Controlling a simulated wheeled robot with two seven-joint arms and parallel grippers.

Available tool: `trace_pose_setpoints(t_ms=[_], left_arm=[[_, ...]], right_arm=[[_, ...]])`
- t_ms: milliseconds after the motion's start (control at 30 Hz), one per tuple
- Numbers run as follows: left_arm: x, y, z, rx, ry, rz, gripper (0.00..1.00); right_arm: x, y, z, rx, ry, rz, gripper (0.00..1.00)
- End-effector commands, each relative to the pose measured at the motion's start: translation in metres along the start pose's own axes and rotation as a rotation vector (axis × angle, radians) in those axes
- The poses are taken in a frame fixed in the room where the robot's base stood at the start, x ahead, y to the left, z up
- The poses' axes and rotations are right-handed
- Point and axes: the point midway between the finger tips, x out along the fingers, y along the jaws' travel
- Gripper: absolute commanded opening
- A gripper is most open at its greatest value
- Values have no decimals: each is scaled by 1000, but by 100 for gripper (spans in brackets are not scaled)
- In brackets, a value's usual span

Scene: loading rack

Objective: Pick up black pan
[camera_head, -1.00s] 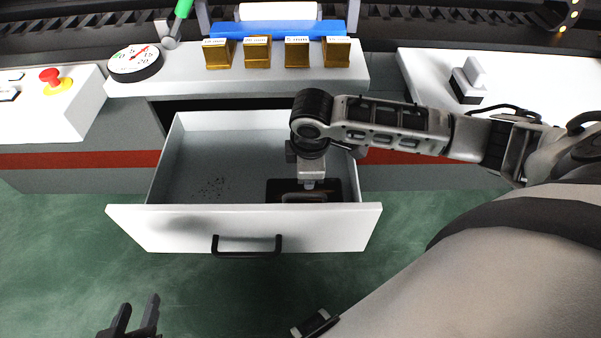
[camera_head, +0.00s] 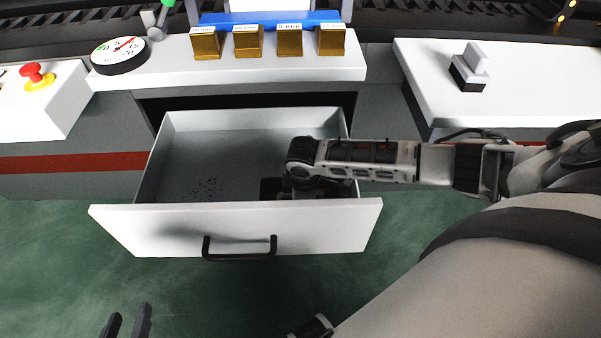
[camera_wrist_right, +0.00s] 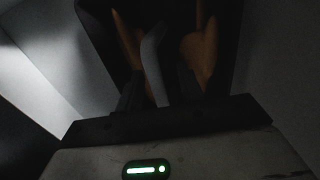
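The black pan (camera_head: 269,188) lies in the front right part of the open drawer (camera_head: 235,228), mostly hidden by my right wrist in the head view. In the right wrist view the dark pan (camera_wrist_right: 222,20) shows with brownish reflections, and its grey handle (camera_wrist_right: 153,65) stands between the fingers of my right gripper (camera_wrist_right: 158,92). The fingers look apart, one on each side of the handle; the view is dark. My left gripper (camera_head: 126,322) is open and empty at the bottom left of the head view, in front of the drawer.
The drawer's left part is empty apart from dark specks. Its walls stand close around my right wrist. Above it is a white counter (camera_head: 180,75) with a round gauge (camera_head: 119,54) and several brass blocks (camera_head: 248,42). A red button (camera_head: 34,74) is at left, a white worktop (camera_head: 520,80) at right.

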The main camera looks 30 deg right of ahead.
Motion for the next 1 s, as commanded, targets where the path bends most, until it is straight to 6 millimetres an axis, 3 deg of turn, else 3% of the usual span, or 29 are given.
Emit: trace_pose_setpoints(t_ms=[300, 433, 467, 1000], left_arm=[[0, 1, 1, 5, -1, 5, 36], [0, 1, 0, 5, 0, 6, 36], [0, 1, 0, 5, 1, 6, 36], [2, 0, -1, 7, 5, 4, 36]], right_arm=[[6, 0, 0, -1, 1, 1, 38], [6, 0, 0, -1, 1, 1, 2], [6, 0, 0, -1, 1, 1, 0], [6, 0, 0, -1, 1, 1, 0]])
